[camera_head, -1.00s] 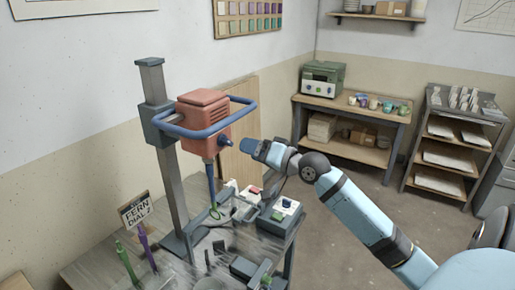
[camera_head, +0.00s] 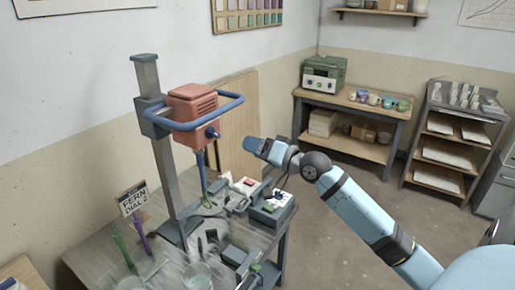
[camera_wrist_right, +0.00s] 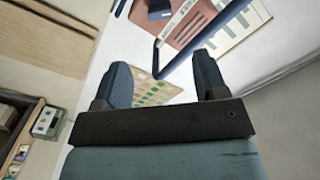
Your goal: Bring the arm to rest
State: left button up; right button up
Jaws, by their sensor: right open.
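My right arm reaches in from the lower right in the head view, with its right gripper (camera_head: 254,146) raised in the air. The gripper is to the right of the red mixer head (camera_head: 194,106) with its blue loop handle and appears apart from it. In the right wrist view the two dark fingers of the right gripper (camera_wrist_right: 166,84) stand apart with nothing between them. The mixer's red body (camera_wrist_right: 186,22) and blue handle show beyond the fingertips. My left gripper is not in view.
A grey workbench (camera_head: 97,250) below holds the mixer's column (camera_head: 158,135), small boxes, green and purple tools and a "FERN DIAL 2" card (camera_head: 134,198). A back table (camera_head: 345,104) carries a green device (camera_head: 323,73) and several cups. A shelf rack (camera_head: 452,135) stands right. Floor between is clear.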

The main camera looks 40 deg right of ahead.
jog(key=s+a+f+n+g+h, duration=0.1)
jog(key=s+a+f, duration=0.2)
jog(key=f, duration=0.4)
jog(key=s+a+f+n+g, duration=0.1)
jog(key=s+a+f, duration=0.15)
jog(key=f, duration=0.55)
jog(key=s+a+f+n+g+h, duration=0.1)
jog(key=s+a+f, duration=0.15)
jog(key=f, duration=0.45)
jog(key=s+a+f+n+g, duration=0.3)
jog(key=s+a+f+n, duration=0.2)
jog(key=s+a+f, duration=0.9)
jog(key=s+f, duration=0.1)
jog(key=s, duration=0.1)
jog(key=shift+s+a+p, duration=0.4)
